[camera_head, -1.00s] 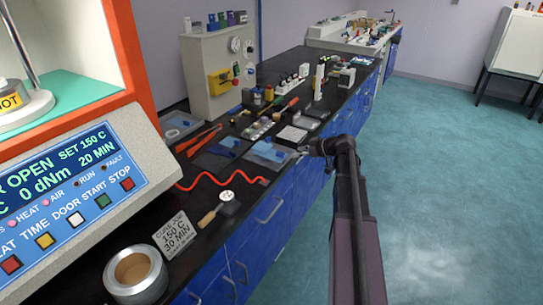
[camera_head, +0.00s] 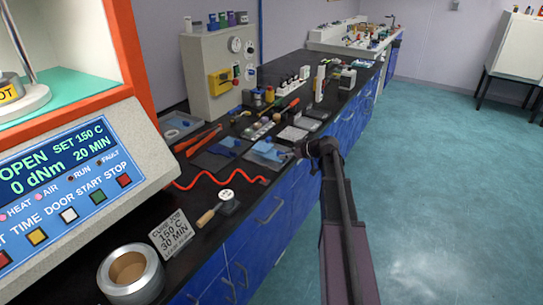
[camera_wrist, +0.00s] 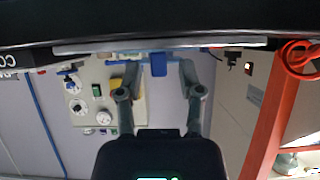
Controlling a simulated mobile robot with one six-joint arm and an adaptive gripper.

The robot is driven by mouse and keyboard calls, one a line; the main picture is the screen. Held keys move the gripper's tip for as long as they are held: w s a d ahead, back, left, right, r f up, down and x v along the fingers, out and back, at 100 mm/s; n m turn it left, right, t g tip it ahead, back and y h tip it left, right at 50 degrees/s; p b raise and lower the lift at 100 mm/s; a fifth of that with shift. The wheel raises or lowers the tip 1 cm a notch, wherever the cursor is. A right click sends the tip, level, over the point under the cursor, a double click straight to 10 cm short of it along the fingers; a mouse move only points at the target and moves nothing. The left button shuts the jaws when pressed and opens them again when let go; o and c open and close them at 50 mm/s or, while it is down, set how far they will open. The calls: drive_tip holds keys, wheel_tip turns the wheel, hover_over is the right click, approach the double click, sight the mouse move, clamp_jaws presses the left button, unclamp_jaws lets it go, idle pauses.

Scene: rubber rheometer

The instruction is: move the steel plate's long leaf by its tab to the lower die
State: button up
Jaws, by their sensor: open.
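A blue tab (camera_wrist: 158,64) shows between the fingertips, hanging from a thin grey strip (camera_wrist: 220,42) seen edge-on. I cannot tell whether this strip is the steel plate's long leaf. The fingers do not visibly touch the tab. The round white die base (camera_head: 22,101) stands inside the orange-framed machine at the far left.
The rheometer's panel (camera_head: 70,190) fills the left side. Several bottles and tools stand farther back. The floor at right is clear.

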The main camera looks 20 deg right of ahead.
clamp_jaws()
drive_tip(key=shift+r+p, duration=0.5)
drive_tip(key=shift+r, duration=0.05)
drive_tip(key=shift+s, duration=0.15)
idle(0.6)
